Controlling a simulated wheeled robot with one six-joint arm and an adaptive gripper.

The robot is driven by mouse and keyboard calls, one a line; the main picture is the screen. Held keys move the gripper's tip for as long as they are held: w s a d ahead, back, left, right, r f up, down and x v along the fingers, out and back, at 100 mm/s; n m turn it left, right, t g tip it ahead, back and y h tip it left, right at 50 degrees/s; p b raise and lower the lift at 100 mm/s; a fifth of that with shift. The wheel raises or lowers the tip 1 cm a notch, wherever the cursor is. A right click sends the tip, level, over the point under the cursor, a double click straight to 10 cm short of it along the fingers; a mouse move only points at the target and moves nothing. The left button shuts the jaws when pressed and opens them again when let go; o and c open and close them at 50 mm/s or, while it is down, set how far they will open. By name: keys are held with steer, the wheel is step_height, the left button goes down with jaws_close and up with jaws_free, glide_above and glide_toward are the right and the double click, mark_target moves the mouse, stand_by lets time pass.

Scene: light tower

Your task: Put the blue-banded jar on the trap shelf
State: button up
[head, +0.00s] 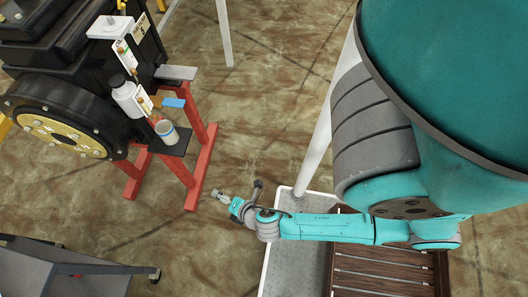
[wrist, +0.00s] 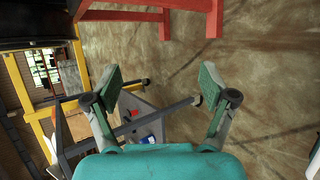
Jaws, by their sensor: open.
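A pale jar (head: 167,132), which looks like the blue-banded jar, stands on a dark plate (head: 181,147) of the red stand beside the black machine. I cannot tell for certain which plate is the trap shelf; a grey plate (head: 177,72) juts out higher up. My gripper (head: 219,195) is low over the floor, to the right of the stand and apart from the jar. In the wrist view my gripper (wrist: 166,82) is open and empty, and no jar shows there.
A white bottle (head: 125,93) and a small blue block (head: 174,102) are close to the jar. The red stand (head: 201,165) has legs reaching toward my gripper. A grey cart (head: 55,272) stands at lower left. Bare floor lies between.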

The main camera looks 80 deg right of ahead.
steer(key=s+a+r+m+t+y, duration=0.2)
steer(key=s+r+m, duration=0.5)
steer(key=r, duration=0.5)
steer(key=s+a+r+m+t+y, duration=0.2)
steer(key=s+a+r+m, duration=0.3)
steer(key=r, duration=0.8)
steer(key=s+m+t, duration=0.1)
steer(key=s+m, duration=0.1)
steer(key=m, duration=0.1)
steer(key=shift+s+r+m+y, duration=0.2)
steer(key=shift+s+m+y, duration=0.15)
steer(key=shift+m+y, duration=0.05)
